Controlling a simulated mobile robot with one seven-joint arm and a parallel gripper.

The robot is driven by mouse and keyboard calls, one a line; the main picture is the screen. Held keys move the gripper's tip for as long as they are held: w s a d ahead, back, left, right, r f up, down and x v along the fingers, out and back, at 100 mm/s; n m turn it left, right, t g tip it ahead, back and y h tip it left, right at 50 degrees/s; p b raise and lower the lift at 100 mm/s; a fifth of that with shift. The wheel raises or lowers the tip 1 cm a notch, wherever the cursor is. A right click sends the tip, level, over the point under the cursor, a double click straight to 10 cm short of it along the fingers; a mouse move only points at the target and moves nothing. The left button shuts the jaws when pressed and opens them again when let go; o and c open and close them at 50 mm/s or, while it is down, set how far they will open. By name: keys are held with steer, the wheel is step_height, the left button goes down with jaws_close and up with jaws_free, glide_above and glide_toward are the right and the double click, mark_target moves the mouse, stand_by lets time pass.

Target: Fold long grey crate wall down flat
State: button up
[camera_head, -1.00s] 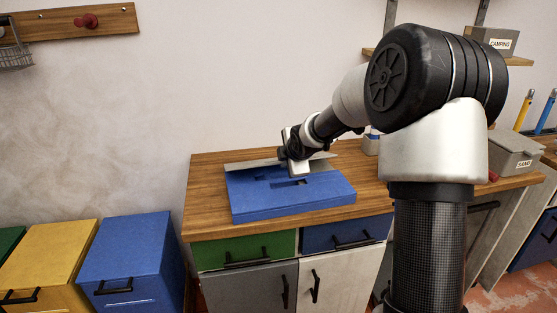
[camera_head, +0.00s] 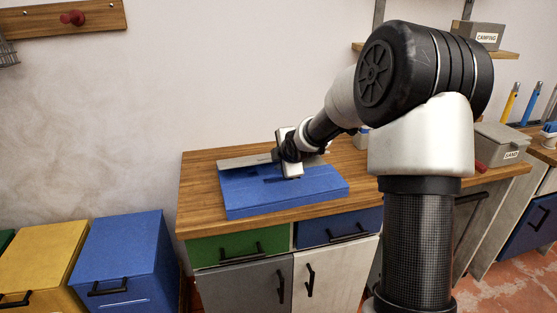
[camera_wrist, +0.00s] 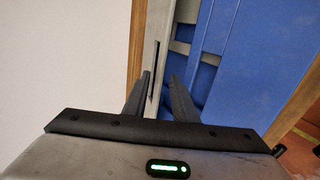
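The blue crate (camera_head: 270,198) lies low on the wooden worktop, with its blue panels flat on top. The long grey crate wall (camera_head: 240,161) shows as a thin strip along its back edge; its exact tilt is hard to tell. My gripper (camera_head: 289,172) is over the back part of the crate, hiding the middle of the wall. In the wrist view, my gripper (camera_wrist: 161,76) has its two fingers apart. The grey wall (camera_wrist: 153,40) with a dark slot lies beyond and between the fingertips, and the blue panels (camera_wrist: 212,50) lie to the right. Contact cannot be told.
The wooden worktop (camera_head: 200,190) has bare room left of the crate. A pale wall stands behind it. A grey SAND box (camera_head: 500,145) is at the right. Blue (camera_head: 122,245) and yellow (camera_head: 45,255) cabinets stand lower left.

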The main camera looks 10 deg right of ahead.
steer(key=p+v, duration=0.9)
steer(key=v, duration=0.8)
steer(key=shift+s, duration=0.2)
steer(key=shift+r, duration=0.15)
